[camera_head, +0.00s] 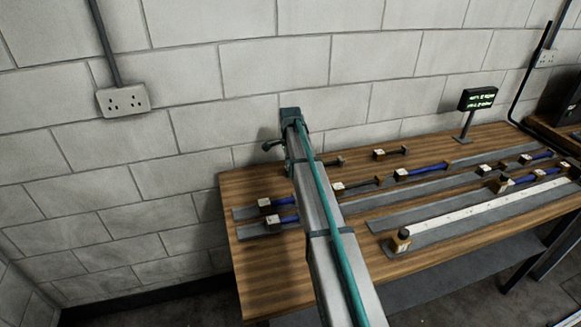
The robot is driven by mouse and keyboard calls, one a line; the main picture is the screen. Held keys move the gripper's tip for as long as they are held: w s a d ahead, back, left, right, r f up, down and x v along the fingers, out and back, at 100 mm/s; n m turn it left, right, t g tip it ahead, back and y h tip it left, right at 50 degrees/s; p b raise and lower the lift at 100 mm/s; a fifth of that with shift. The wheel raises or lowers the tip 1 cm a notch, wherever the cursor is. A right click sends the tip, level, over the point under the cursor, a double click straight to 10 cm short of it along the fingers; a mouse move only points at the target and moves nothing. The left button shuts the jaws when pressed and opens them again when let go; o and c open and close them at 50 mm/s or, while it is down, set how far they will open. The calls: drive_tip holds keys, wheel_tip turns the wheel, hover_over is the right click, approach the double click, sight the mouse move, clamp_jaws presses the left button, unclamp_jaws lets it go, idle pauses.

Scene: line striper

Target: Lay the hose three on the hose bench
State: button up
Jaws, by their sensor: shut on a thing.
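The wooden bench (264,294) stands against the block wall, with long grey strips along its top. Several blue hoses with pale-topped end blocks lie on it: two at the left, an upper one (284,202) and a lower one (290,219), one in the middle (428,169) and others at the right (538,156). The labels are too small to read, so I cannot tell which is hose three. My arm crosses the view from the bottom centre to above the bench's back edge.
Short dark rods (392,153) lie at the back. A small green-lit display (480,98) stands behind. The bench's front left corner is clear.

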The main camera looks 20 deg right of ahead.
drive_tip(key=o, duration=1.1)
drive_tip(key=shift+o, duration=0.2)
wheel_tip(320, 180, up, 12)
